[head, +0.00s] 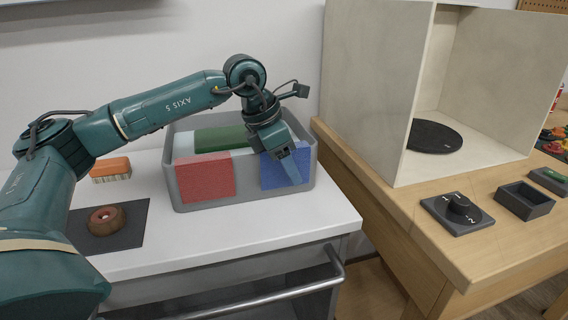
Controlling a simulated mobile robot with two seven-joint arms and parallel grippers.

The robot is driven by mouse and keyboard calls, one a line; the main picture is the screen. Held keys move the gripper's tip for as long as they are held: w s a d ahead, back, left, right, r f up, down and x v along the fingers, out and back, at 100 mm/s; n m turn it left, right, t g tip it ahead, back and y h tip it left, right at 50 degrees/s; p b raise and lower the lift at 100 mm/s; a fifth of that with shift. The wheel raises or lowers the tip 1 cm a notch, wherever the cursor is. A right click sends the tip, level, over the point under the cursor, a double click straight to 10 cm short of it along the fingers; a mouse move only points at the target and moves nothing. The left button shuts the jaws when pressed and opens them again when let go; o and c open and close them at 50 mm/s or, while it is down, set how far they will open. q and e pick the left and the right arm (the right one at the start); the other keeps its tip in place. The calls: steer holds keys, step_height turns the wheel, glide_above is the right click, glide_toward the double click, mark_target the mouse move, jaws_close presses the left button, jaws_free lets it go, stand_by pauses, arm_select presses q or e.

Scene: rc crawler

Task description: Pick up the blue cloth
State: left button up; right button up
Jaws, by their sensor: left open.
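The blue cloth (271,177) hangs over the front wall of a grey bin (178,192), at its right end. My left gripper (291,176) comes down from above right at the cloth. Its fingers overlap the cloth in the picture and hide part of it. The gripper is open. I cannot tell whether the fingers touch the cloth or straddle the bin wall. My right gripper is not in view.
A red cloth (206,178) hangs over the same wall to the left, and a green cloth (219,139) lies behind. A brush (111,169) and a brown ring-shaped object (107,219) on a dark mat are left on the white cart (225,234). A wooden bench (480,250) with an open box stands right.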

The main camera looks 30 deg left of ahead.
arm_select(q)
steer(key=shift+c, duration=0.3)
steer(key=c, duration=1)
